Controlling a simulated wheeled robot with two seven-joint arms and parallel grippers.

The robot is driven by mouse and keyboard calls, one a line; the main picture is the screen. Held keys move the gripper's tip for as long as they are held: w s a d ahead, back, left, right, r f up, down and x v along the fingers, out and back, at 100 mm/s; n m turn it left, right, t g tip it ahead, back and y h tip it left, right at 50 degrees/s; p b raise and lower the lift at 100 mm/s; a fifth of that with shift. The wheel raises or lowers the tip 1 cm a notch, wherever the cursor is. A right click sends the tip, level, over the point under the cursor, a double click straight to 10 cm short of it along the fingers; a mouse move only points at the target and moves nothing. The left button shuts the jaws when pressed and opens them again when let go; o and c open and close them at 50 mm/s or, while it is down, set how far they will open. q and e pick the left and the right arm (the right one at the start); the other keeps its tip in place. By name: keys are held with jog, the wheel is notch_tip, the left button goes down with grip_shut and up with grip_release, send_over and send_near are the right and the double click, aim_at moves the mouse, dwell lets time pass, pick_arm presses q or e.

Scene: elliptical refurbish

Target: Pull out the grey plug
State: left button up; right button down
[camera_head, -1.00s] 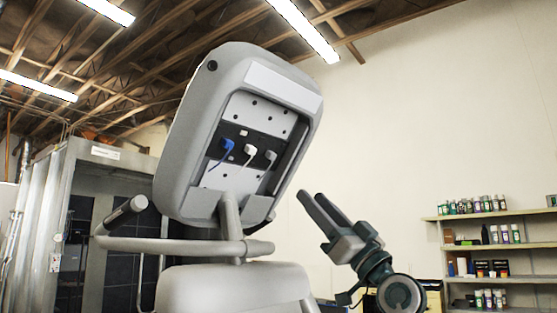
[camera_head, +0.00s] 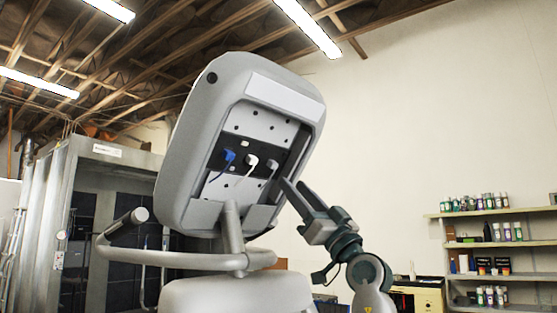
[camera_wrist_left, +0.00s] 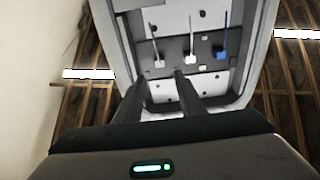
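The grey plug (camera_head: 272,164) sits in the dark socket strip on the back of the machine's tilted console (camera_head: 185,150), rightmost of three plugs. In the left wrist view the grey plug (camera_wrist_left: 158,64) is leftmost, just beyond and roughly between my fingertips. My left gripper (camera_head: 292,184) is open and empty, its fingers pointing up at the recess's lower right edge. Its two fingers also show apart in the left wrist view (camera_wrist_left: 160,78). I see no contact with the plug. My right gripper is not in view.
A white plug (camera_head: 251,161) and a blue plug (camera_head: 228,157) sit close beside the grey one, cables hanging. The recess has a raised rim. A handlebar (camera_head: 180,259) runs below the console. Shelves with bottles (camera_head: 490,246) stand far right. The space right of the console is open.

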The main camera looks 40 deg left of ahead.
aim_at(276, 165)
pick_arm(q)
jog(key=p+x, duration=0.4)
jog(key=x, duration=0.4)
jog(key=shift+a+r, duration=0.3)
